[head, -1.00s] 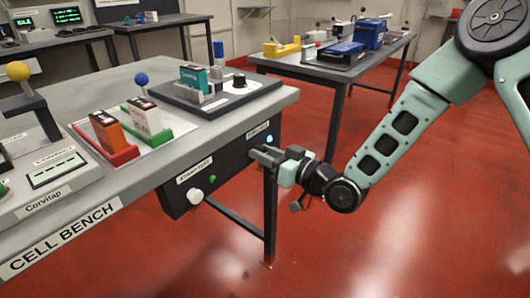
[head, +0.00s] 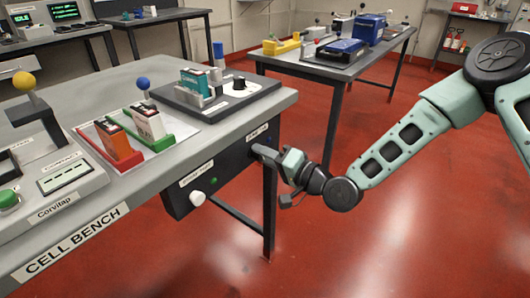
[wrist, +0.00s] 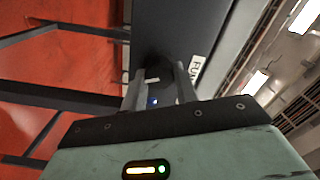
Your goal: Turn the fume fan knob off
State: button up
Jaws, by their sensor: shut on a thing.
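The fume fan knob (wrist: 166,88) is dark with a white pointer mark and sits on the dark panel under the front edge of the cell bench. In the wrist view it lies between my two fingers, and my gripper (wrist: 158,84) is shut on it. A small blue light glows beside the knob. A white label starting "FU" (wrist: 196,68) is partly cut off by a finger. In the head view my gripper (head: 262,153) reaches the right end of the panel (head: 225,172) and hides the knob.
A white knob (head: 197,198) sits further left on the same panel. The bench top holds a red and green tray (head: 160,142), a black fixture plate (head: 213,102) and a grey press. A table leg (head: 269,215) stands below my gripper. Red floor is open to the right.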

jog(key=m, duration=0.4)
jog(key=shift+m+p, duration=0.3)
jog(key=shift+p, duration=0.05)
jog(key=shift+f, duration=0.1)
dwell(0.3)
jog(key=o, duration=1)
jog(key=shift+c, duration=0.2)
jog(key=shift+d, duration=0.1)
jog(key=v, duration=1.7)
jog(key=shift+s+d, duration=0.1)
jog(key=shift+s, duration=0.05)
